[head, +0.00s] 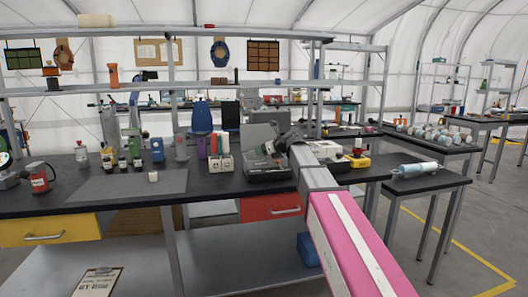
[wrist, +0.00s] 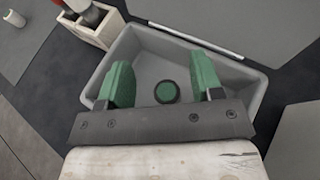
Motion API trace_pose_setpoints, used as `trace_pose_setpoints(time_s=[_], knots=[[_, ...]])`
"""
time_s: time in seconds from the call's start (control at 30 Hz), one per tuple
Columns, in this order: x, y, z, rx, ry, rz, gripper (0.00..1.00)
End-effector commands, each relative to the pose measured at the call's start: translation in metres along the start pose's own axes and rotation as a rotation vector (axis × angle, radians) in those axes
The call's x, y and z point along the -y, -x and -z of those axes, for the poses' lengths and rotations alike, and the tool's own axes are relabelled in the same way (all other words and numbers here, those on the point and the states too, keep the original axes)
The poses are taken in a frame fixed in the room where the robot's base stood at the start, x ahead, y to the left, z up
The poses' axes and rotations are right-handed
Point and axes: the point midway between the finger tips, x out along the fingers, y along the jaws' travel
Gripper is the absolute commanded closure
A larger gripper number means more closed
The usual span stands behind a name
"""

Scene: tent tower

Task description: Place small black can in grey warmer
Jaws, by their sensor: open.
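The grey warmer (head: 268,174) stands on the dark bench in the head view, with its lid raised behind it. In the wrist view its grey tray (wrist: 141,48) lies open below my gripper. A small round black can (wrist: 166,92) with a green centre on top shows inside the tray, seen from above and apparently upright. My gripper (wrist: 162,80) is open above the tray, its green fingers on either side of the can with gaps to both. In the head view my arm hides part of the warmer, and the can cannot be made out.
A white holder (head: 221,164) with bottles stands just left of the warmer, and in the wrist view (wrist: 92,31). A small white object (head: 153,176) lies on the grey mat (head: 120,191) further left. Several bottles stand behind the mat. A yellow device (head: 359,161) is at the right.

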Motion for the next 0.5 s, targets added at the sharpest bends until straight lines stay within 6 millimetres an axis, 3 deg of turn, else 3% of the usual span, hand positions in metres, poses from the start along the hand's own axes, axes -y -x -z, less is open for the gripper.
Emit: trace_pose_setpoints(time_s=[0.1, 0.5], knots=[[0.0, 0.004, -0.011, 0.0, 0.001, 0.0, 0.4], [-0.001, 0.087, -0.008, 0.001, 0.0, 0.002, 0.4]])
